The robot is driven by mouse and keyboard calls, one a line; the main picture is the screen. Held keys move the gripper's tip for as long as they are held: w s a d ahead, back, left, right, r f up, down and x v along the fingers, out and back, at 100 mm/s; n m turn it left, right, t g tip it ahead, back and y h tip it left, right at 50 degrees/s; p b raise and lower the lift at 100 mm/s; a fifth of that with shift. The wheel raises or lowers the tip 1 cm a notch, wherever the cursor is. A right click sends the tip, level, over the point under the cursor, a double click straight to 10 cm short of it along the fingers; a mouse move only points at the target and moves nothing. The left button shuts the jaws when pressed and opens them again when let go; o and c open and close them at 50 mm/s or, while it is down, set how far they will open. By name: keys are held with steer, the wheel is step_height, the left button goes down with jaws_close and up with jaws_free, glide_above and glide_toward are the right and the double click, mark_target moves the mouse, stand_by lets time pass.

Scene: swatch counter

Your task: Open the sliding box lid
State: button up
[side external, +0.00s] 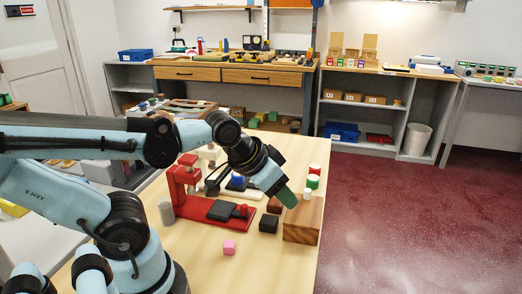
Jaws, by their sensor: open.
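A wooden box (301,234) with striped grain stands at the right edge of the light wood table. A small pale knob-like piece (307,194) shows at its top; I cannot tell whether it belongs to the lid. My gripper (287,198) reaches down from the upper left, with its green tip just above and left of the box. It is open, and I see nothing held in it. Whether it touches the box is not clear. The lid's far part and its position are partly hidden by my gripper.
A red stand with a dark pad (221,210) lies left of the box. Dark brown blocks (269,223) sit close to its left side. Red, white and green round pieces (313,178) stand behind.

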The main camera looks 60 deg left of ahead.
steer(key=w+a+r+g, duration=0.2)
steer(key=w+r+g, duration=0.15)
steer(key=w, duration=0.25)
steer(key=r+g, duration=0.1)
steer(key=g, duration=0.3)
glide_above(307, 190)
steer(key=shift+t, duration=0.25)
step_height(307, 190, down, 12)
steer(key=shift+f, duration=0.1)
jaws_close()
